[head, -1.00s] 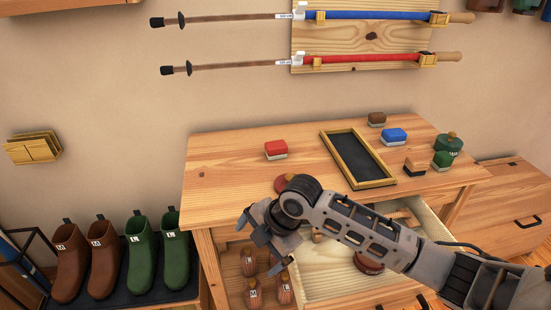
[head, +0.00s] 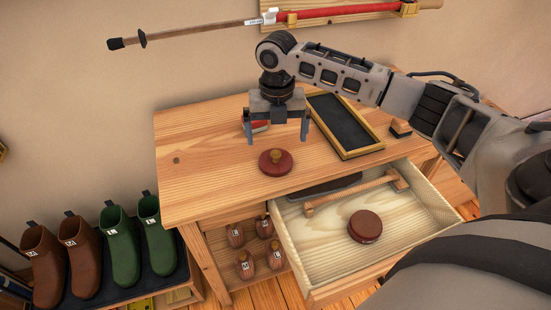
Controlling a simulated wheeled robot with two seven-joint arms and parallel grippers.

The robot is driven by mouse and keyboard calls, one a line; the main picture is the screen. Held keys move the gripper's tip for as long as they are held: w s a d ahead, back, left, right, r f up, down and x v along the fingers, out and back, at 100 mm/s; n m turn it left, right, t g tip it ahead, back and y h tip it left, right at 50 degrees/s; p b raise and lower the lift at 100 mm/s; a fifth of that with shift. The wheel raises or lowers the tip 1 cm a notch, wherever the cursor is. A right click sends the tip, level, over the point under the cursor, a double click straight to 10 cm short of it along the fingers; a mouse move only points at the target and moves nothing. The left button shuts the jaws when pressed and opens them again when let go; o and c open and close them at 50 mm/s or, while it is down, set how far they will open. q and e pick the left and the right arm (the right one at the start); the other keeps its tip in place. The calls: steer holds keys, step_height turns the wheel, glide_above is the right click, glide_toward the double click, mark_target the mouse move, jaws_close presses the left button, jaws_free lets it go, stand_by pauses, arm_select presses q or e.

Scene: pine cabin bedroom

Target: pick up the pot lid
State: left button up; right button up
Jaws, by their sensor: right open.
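The pot lid (head: 275,163) is a round, dark red disc with a small brown knob, lying flat on the wooden cabinet top near its front edge. My right gripper (head: 276,141) is open and points downward, with its two fingers apart. It appears above and slightly behind the lid in the picture, with nothing between the fingers. A round, dark red pot or tin (head: 365,226) lies in the open drawer. My left gripper is not in view.
The drawer (head: 318,239) is pulled out and also holds a wooden-handled tool (head: 352,194). A red brush (head: 258,126) is partly hidden behind the gripper. Shoe trees (head: 246,264) stand on the shelf below. Boots (head: 120,245) stand at left.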

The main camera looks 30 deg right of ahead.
mark_target(276, 152)
steer(key=shift+a+f, duration=0.1)
steer(key=shift+f, duration=3.35)
steer(key=c, duration=0.8)
